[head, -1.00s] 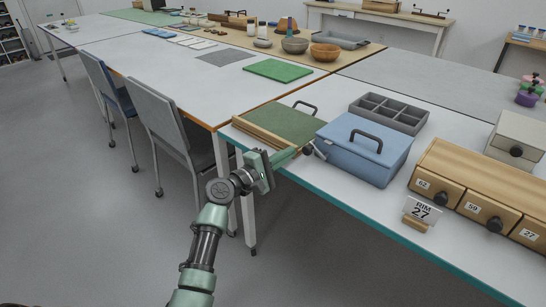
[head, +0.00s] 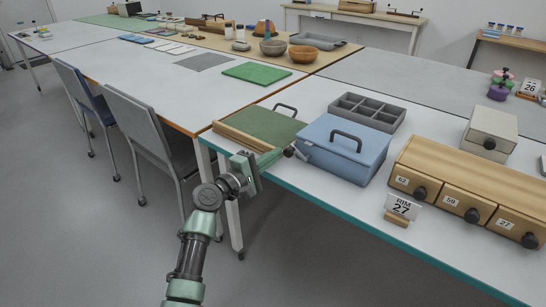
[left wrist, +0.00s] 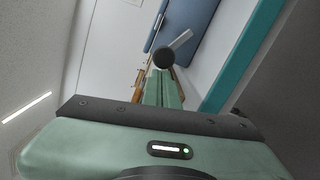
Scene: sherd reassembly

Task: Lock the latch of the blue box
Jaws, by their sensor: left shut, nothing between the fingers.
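The blue box (head: 345,158) stands on the white table near its front edge, with its lid down and a dark handle on top. Its latch (head: 301,154) shows at the box's front left corner as a small grey lever beside a dark round knob. My left gripper (head: 284,152) is shut and empty, with its fingertips right at the knob. In the left wrist view the knob (left wrist: 164,58) covers the fingertips, and the grey lever (left wrist: 181,40) slants up and right towards the blue box (left wrist: 186,18). I cannot tell whether the fingers touch the knob. My right gripper is not in view.
Chairs (head: 150,135) stand left of my arm.

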